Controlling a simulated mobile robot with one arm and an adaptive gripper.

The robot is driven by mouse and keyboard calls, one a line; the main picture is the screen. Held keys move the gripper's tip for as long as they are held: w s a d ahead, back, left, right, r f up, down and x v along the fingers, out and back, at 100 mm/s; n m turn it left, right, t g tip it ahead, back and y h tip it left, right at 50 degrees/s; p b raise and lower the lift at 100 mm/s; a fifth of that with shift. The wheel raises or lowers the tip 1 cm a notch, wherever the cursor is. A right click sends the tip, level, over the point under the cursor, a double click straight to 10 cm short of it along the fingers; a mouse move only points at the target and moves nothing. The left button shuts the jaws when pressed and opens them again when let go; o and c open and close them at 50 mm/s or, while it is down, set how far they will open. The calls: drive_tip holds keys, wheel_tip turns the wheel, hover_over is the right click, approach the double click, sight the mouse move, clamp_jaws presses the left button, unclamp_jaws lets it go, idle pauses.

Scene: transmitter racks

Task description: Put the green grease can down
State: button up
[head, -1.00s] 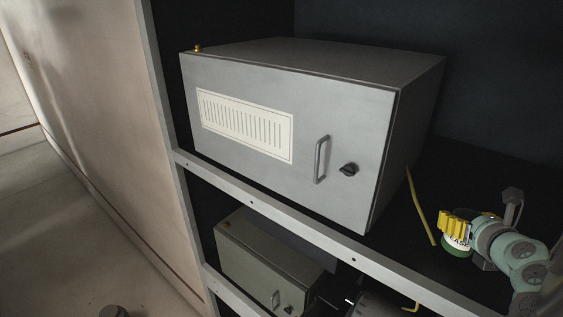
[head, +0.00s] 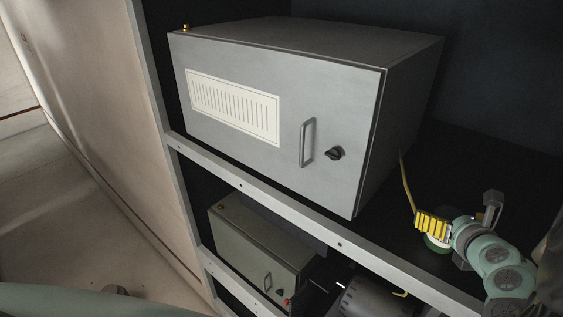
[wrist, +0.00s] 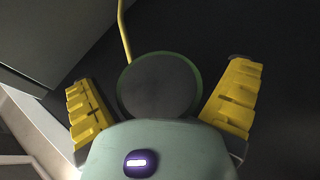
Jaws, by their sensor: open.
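The green grease can (wrist: 158,85) stands between my gripper's fingers in the wrist view, seen from above as a dark round top with a green rim. My gripper (wrist: 162,100) is open, with a yellow ribbed finger on each side and a gap between each finger and the can. In the head view my gripper (head: 433,228) is low over the upper shelf, right of the grey cabinet. The can's green lower edge (head: 436,245) shows below the yellow fingers and appears to rest on the shelf; most of its side is hidden by the fingers.
A large grey cabinet (head: 275,110) with a handle and knob fills the left of the upper shelf (head: 395,235). A smaller box (head: 255,250) sits below. Dark shelf surface is free right of the can.

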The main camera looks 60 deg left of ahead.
drive_tip(key=shift+d+r, duration=0.1)
drive_tip(key=shift+r, duration=0.05)
drive_tip(key=v, duration=1.1)
drive_tip(key=shift+s+d, duration=0.25)
drive_tip(key=shift+d, duration=0.05)
drive_tip(key=shift+r, duration=0.1)
